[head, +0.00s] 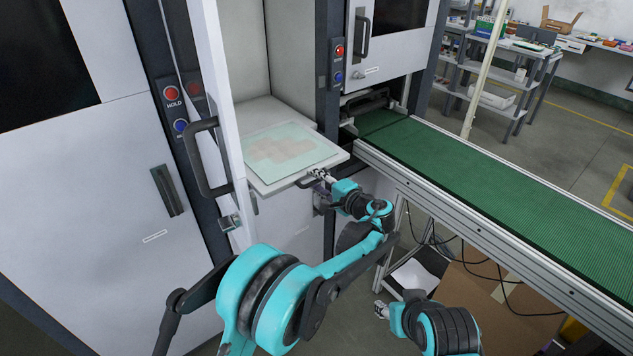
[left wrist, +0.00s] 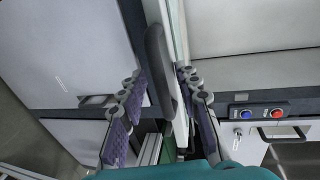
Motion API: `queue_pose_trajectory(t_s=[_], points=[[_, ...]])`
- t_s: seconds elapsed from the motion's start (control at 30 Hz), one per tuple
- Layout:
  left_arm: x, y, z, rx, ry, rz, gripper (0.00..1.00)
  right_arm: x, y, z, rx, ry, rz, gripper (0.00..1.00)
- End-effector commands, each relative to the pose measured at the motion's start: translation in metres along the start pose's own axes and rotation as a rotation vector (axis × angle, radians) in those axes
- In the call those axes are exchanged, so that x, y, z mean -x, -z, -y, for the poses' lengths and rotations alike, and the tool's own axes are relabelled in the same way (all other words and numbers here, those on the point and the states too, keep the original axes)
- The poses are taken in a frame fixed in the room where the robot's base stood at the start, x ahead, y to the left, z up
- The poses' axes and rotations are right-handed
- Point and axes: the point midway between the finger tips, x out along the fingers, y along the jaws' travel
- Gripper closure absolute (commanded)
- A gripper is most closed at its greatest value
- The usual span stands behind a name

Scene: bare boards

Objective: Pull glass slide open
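The glass slide is a white pull-out tray (head: 265,182) with a pale greenish glass sheet (head: 285,150) on top, which has a brownish patch. The tray sticks out of the open cabinet bay. Its dark handle (head: 308,182) is on the front edge. My left gripper (head: 318,175) is at this handle. In the left wrist view the dark handle (left wrist: 160,75) lies between the spread fingers of my left gripper (left wrist: 163,78), which look open around it; contact is unclear. My right gripper (head: 381,309) hangs low, right of the left arm, away from the tray; its finger gap is too small to judge.
An open white cabinet door (head: 212,80) with a dark handle (head: 203,158) stands left of the tray. A green conveyor (head: 500,185) runs along the right. A cardboard box (head: 490,300) and cables lie below it. Shelves (head: 500,80) stand at the back right.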

Motion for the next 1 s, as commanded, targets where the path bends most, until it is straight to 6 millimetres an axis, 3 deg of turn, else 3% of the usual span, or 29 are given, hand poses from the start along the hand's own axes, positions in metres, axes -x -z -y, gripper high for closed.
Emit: queue_pose_trajectory(t_s=[0.17, 0.4, 0.6, 1.0], points=[[0.008, 0.001, 0.001, -0.001, 0.001, -0.003, 0.67, 0.000, 0.000, 0.000, 0.000, 0.000, 0.000, 0.56], [0.049, 0.001, 0.000, -0.001, 0.000, -0.003, 0.67, 0.000, 0.000, 0.000, 0.000, 0.000, 0.000, 0.56], [0.072, 0.000, 0.000, 0.000, 0.000, -0.001, 0.67, 0.000, 0.000, 0.000, 0.000, 0.000, 0.000, 0.56], [0.075, 0.000, 0.000, 0.000, 0.000, 0.000, 0.67, 0.000, 0.000, 0.000, 0.000, 0.000, 0.000, 0.56]])
